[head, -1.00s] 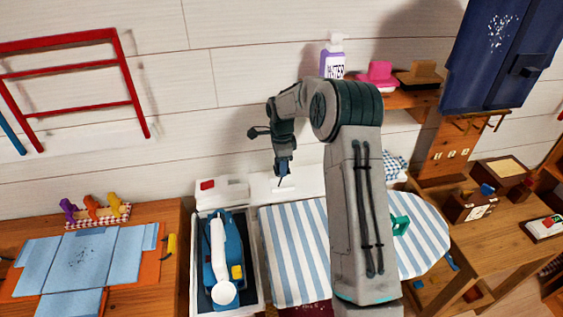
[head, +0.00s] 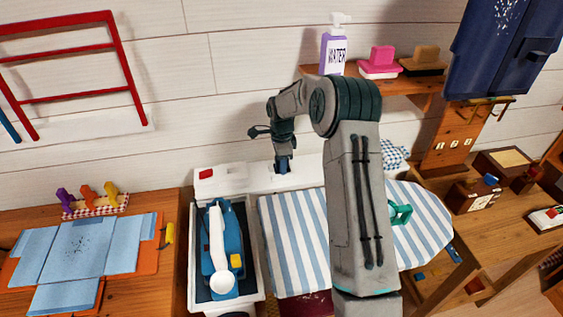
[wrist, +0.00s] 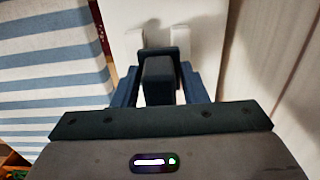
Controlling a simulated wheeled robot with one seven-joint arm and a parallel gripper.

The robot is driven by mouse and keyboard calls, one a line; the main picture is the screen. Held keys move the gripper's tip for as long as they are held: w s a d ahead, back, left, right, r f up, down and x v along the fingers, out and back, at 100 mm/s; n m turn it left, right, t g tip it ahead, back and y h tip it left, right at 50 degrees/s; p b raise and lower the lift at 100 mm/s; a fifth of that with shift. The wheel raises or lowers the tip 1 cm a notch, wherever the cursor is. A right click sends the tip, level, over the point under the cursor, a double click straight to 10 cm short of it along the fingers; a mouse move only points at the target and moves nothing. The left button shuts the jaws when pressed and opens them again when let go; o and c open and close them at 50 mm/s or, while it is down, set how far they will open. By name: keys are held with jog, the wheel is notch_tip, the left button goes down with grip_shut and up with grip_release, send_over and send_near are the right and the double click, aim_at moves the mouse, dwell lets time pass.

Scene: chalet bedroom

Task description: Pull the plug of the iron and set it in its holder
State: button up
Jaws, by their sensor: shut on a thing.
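The blue iron (head: 233,240) with a white handle lies in a white-rimmed tray (head: 256,285) left of the ironing board. My gripper (head: 283,167) is at the long white strip (head: 250,180) behind the board, pointing down. In the wrist view my gripper (wrist: 160,85) has its dark blue fingers on both sides of a dark block, which looks like the plug (wrist: 158,72). Two white uprights stand on the white surface just beyond it. Whether the plug touches them is hidden. The cord cannot be made out, and I cannot tell which part is the holder.
The striped ironing board (head: 290,240) lies right of the iron tray, with a green object (head: 400,214) on it. A red switch (head: 206,173) sits at the strip's left end.

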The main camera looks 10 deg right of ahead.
jog(key=shift+f, duration=0.2)
dwell(0.5)
jog(key=o, duration=1.1)
jog(key=shift+r+b, duration=0.15)
jog(key=shift+b, duration=0.15)
notch_tip(320, 180, up, 13)
jog(key=b, duration=0.2)
jog(key=s+r+n, duration=0.4)
jog(key=s+r, duration=0.2)
jog(key=s, duration=0.1)
jog(key=s+n+t, duration=0.1)
jog(key=s+n, duration=0.3)
jog(key=s, duration=0.6)
jog(key=s+f+n+t, duration=0.1)
jog(key=s+n, duration=0.4)
jog(key=s, duration=0.5)
jog(key=s+n+t, duration=0.1)
jog(key=s+n, duration=0.4)
jog(key=s, duration=0.5)
jog(key=shift+s+f, duration=0.2)
jog(key=shift+f, duration=0.2)
